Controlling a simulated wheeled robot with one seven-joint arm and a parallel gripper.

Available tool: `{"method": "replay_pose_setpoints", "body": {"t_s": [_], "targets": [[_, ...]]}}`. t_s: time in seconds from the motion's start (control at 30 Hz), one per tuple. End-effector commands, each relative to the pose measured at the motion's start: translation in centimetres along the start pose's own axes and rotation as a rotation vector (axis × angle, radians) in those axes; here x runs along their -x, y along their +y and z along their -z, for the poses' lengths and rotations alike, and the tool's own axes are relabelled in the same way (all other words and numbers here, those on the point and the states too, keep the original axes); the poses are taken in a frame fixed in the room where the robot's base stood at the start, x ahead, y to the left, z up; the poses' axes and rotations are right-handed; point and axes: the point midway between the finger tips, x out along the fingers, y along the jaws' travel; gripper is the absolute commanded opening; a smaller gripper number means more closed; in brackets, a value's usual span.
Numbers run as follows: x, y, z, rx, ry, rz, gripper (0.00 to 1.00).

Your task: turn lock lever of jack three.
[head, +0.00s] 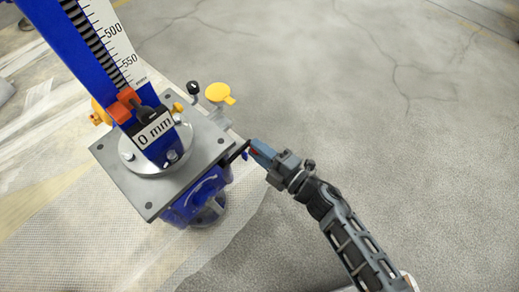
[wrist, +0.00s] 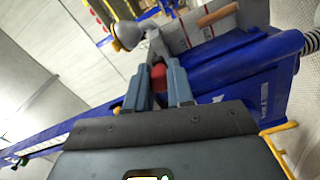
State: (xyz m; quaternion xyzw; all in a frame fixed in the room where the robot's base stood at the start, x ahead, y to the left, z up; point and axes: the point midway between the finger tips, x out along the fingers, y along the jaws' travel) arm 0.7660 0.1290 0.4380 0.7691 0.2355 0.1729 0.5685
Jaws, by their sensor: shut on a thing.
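The jack stands at the left of the head view, with a blue column (head: 68,45), a grey square plate (head: 130,188) and a blue base (head: 196,203) under it. A dark lever (head: 238,153) sticks out from the plate's right side; I take it for the lock lever. My gripper (head: 254,150) is beside that side, its blue fingers shut on the lever's red end. In the wrist view the red end (wrist: 158,79) shows between the fingers of my gripper (wrist: 158,70). The fingers hide part of it. No jack number is readable.
A yellow tag-like part (head: 219,93) and a black knob (head: 193,87) stand behind the plate. A "0 mm" sign (head: 155,127) and an orange clamp (head: 123,104) sit on the column. A pale mesh sheet (head: 55,200) lies under the jack. Grey floor (head: 400,120) at right is clear.

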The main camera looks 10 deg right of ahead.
Motion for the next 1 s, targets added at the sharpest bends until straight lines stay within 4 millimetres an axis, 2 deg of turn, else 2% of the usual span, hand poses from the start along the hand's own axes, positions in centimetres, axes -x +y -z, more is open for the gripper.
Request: {"method": "replay_pose_setpoints", "body": {"t_s": [0.17,0.2,0.43,0.77,1.0], "targets": [[0.0,0.1,0.1,0.002,0.004,-0.002,0.00],[0.0,0.1,0.1,0.002,0.004,-0.003,0.25],[0.0,0.1,0.1,0.000,0.003,-0.002,0.47],[0.6,0.1,0.0,0.000,0.001,0.000,0.48],[4.2,0.1,0.1,-0.001,0.000,0.001,0.48]]}}
